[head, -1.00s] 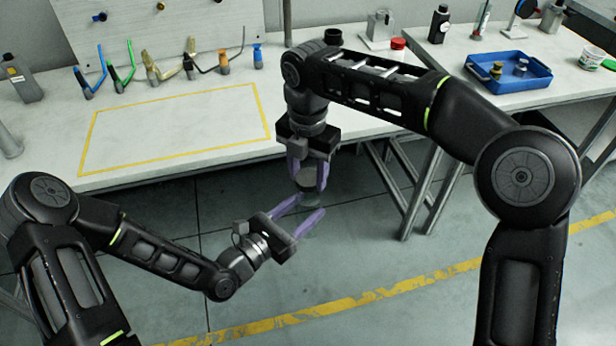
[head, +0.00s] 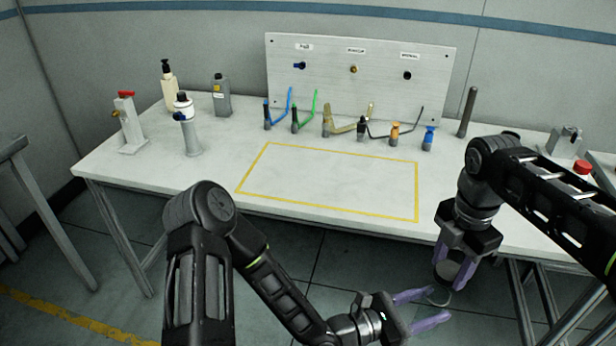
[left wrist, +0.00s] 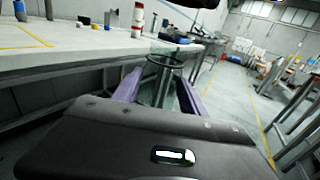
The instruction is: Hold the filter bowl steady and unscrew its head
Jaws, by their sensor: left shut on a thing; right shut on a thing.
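The white table (head: 130,165) has a bare yellow-outlined area (head: 330,180). Behind it are several coloured hoses and fittings and an upright panel (head: 350,95). Bottles and a red-topped stand (head: 130,125) are on the left. Open floor lies under the grippers.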

